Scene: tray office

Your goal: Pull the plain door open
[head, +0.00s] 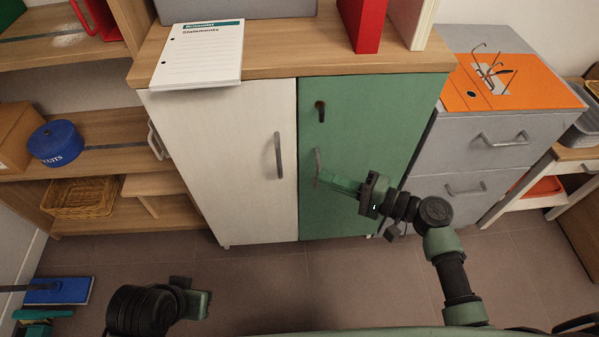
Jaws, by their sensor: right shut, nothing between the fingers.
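A low cabinet with a wooden top has two doors. The left one is a plain white door (220,165) with an upright grey bar handle (278,155) near its right edge. The right one is a green door (365,120) with a dark keyhole plate and its own upright handle (317,163) near its left edge. Both doors look closed. My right gripper (324,178) is shut and empty, its fingertips close to the green door's handle; I cannot tell if they touch. My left gripper (207,304) is low over the floor, away from both doors, its jaws unclear.
A notepad (200,55) overhangs the cabinet top's front edge. A red binder (362,25) stands there too. Grey drawers (465,160) stand to the right; shelves with a blue tin (56,143) and a wicker basket (80,198) are left. The floor (280,275) before the cabinet is clear.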

